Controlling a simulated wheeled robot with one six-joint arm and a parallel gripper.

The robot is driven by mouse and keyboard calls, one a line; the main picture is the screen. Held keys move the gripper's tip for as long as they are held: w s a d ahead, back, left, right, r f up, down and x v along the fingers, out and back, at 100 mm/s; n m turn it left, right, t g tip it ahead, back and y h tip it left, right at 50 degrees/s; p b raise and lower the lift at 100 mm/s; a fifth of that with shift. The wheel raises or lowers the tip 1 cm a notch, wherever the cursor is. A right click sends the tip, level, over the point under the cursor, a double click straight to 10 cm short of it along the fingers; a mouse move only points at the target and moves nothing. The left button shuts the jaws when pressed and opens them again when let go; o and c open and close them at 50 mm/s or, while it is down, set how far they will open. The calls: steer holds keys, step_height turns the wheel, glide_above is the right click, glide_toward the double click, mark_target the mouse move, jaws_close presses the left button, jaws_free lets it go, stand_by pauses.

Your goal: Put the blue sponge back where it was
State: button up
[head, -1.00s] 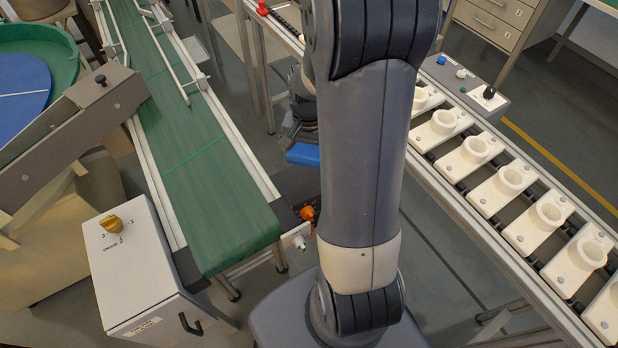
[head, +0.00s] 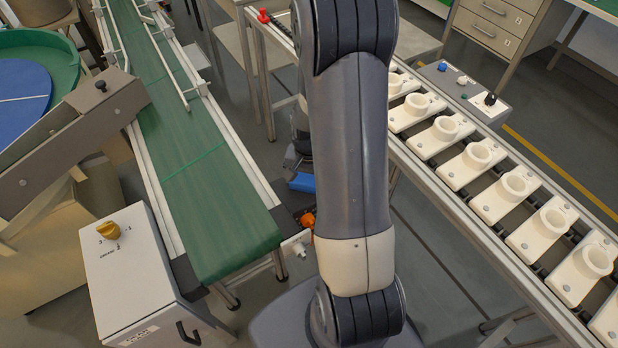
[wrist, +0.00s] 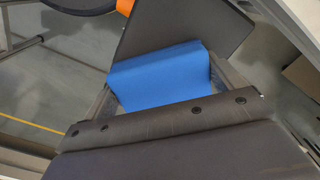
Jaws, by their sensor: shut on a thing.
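The blue sponge (wrist: 160,75) is held between the two fingers of my gripper (wrist: 162,95) in the wrist view. A dark flat plate (wrist: 190,28) lies beyond it; I cannot tell whether the sponge touches it. In the head view the sponge (head: 303,182) shows just left of my arm, close to the dark bracket at the near end of the green conveyor. My gripper is mostly hidden behind my arm there.
The green conveyor (head: 205,195) runs on the left, with an orange part (head: 308,219) at its near end. A white control box (head: 128,270) stands in front of it. A line of white holders (head: 515,184) runs along the right.

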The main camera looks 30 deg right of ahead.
mark_target(309, 178)
steer(key=o, duration=0.9)
steer(key=shift+c, duration=0.2)
step_height(309, 178, up, 12)
steer(key=p, duration=0.2)
steer(key=shift+r, duration=0.15)
